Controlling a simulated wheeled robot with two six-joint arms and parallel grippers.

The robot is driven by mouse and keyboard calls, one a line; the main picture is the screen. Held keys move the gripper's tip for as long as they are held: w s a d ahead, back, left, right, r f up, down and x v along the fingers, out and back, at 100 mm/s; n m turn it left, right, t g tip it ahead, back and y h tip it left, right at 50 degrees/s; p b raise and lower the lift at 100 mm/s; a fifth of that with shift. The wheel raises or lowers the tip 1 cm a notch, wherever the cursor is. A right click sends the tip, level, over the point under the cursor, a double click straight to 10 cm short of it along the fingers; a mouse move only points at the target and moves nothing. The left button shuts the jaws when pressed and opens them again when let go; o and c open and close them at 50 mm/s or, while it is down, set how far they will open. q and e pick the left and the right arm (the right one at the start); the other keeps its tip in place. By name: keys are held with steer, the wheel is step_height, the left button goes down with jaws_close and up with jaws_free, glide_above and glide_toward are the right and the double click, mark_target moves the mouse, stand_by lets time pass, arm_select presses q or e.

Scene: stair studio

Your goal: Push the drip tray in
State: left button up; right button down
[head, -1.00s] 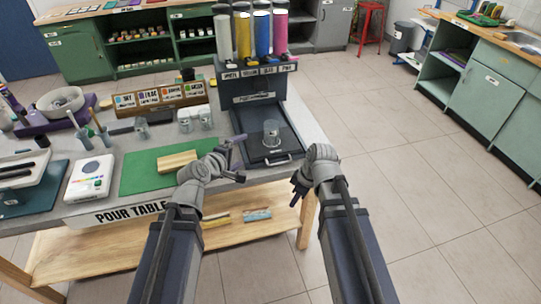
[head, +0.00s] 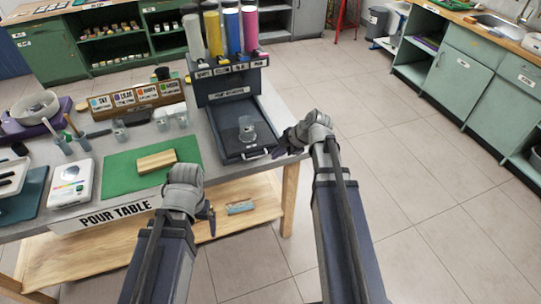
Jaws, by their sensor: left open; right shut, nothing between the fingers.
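The dark drip tray (head: 222,145) sticks out from the base of the paint dispenser (head: 228,84) at the right end of the pour table. A clear cup (head: 247,130) stands on the tray. A handle shows on the tray's front edge. My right gripper (head: 283,151) is shut and empty, beside the tray's front right corner; I cannot tell whether it touches. My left gripper (head: 208,222) hangs in front of the table edge, left of the tray, and its fingers are partly hidden by its own wrist.
A green mat (head: 122,174) with a wooden block (head: 157,161) lies left of the tray. A white scale (head: 71,184), several cups and a labelled wooden rack (head: 137,99) stand further left. The floor right of the table is clear.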

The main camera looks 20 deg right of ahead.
mark_target(261, 156)
steer(key=w+a+f+b, duration=0.3)
steer(key=w+f+b, duration=0.4)
steer(key=f, duration=0.1)
steer(key=shift+w+a, duration=0.15)
steer(key=shift+w, duration=0.1)
steer(key=shift+w, duration=0.1)
steer(key=w, duration=1.6)
steer(key=shift+a, duration=0.25)
